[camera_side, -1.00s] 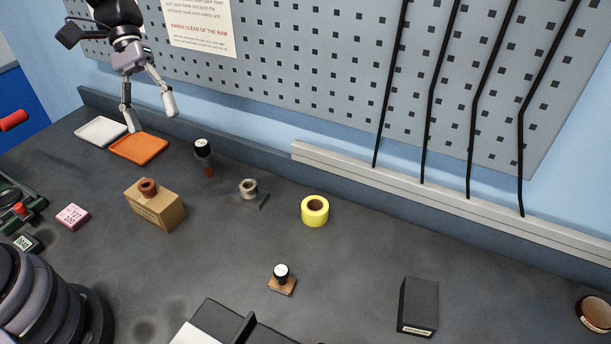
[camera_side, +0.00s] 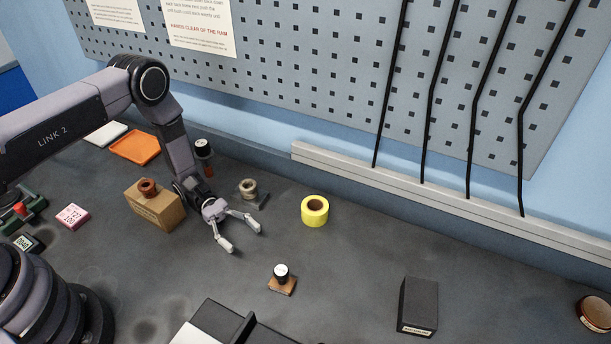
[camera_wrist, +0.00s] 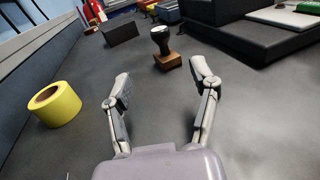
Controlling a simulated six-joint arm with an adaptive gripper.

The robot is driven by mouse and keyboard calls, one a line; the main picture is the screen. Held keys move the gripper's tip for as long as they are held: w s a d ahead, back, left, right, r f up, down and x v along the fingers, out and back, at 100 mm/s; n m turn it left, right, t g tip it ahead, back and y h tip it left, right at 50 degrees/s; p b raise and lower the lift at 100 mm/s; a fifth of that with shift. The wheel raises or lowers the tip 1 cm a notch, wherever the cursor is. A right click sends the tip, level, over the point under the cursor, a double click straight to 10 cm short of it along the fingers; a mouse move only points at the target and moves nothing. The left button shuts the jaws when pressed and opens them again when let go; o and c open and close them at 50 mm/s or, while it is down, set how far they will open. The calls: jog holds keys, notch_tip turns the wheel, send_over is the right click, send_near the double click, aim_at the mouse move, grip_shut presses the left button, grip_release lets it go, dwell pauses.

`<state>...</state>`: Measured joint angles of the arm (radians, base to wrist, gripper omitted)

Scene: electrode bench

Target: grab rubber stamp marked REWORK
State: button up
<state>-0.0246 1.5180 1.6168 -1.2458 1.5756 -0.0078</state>
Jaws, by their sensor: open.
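A rubber stamp (camera_side: 282,279) with a black knob, a white top label and a brown wooden base stands upright on the bench in the side view. The wrist view shows this stamp (camera_wrist: 165,48) ahead, just beyond and between my fingertips. Its lettering is too small to read. My gripper (camera_side: 244,238) is open and empty, low over the bench, up and left of the stamp and apart from it. The wrist view shows both fingers of my gripper (camera_wrist: 162,80) spread wide. A second black-knobbed stamp (camera_side: 203,150) stands farther back, partly hidden behind my arm.
A yellow tape roll (camera_side: 315,211) sits right of my gripper. A cardboard box (camera_side: 154,207) stands left, beside my wrist. A black box (camera_side: 418,306) stands right of the near stamp, and a dark fixture (camera_side: 222,325) lies just in front. Bench between gripper and stamp is clear.

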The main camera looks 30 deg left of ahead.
aim_at(281, 270)
jog(key=x, duration=1.2)
jog(key=shift+r, duration=0.15)
grip_shut()
